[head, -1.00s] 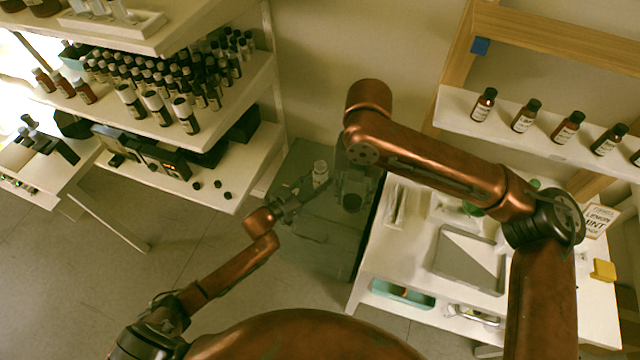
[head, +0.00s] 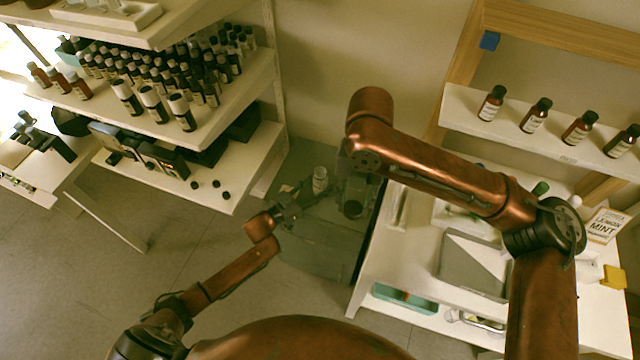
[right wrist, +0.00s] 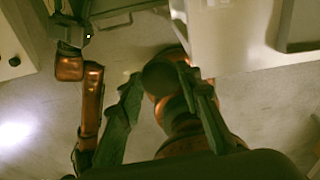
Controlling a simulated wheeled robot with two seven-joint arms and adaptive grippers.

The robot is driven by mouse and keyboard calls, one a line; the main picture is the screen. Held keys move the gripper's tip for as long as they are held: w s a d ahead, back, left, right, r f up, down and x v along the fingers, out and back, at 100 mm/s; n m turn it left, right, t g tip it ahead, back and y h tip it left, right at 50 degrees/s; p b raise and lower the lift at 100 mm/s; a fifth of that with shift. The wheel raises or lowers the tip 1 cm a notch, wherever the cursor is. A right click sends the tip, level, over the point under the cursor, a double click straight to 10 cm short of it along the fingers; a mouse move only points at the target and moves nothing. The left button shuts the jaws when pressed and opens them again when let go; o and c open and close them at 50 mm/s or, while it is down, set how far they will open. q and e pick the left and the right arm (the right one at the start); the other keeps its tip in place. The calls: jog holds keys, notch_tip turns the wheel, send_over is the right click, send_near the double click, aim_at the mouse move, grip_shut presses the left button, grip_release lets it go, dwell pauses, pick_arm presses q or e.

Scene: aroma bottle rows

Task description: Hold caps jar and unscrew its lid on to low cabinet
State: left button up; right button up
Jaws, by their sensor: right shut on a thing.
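The caps jar (head: 320,181), small and pale with a light top, stands upright on the grey-green low cabinet (head: 312,248). No dark lid shows on it. My left gripper (head: 303,196) is just left of and below the jar, fingers spread, apparently clear of it. My right gripper (head: 353,197) is to the right of the jar, over the cabinet. It is shut on a dark round thing, apparently the lid (head: 352,209). In the right wrist view the dark disc (right wrist: 161,76) sits between the right fingertips; the jar cannot be made out there.
A white table (head: 385,270) with a grey tray (head: 474,262) stands right of the cabinet. White shelves (head: 235,110) with many dark bottles stand at left. A wall shelf (head: 550,140) holds brown bottles. Grey floor (head: 215,255) is clear between.

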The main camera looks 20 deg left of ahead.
pick_arm(q)
jog(key=shift+o, duration=1.2)
jog(key=shift+r, duration=0.1)
pick_arm(e)
jog(key=shift+r, duration=0.1)
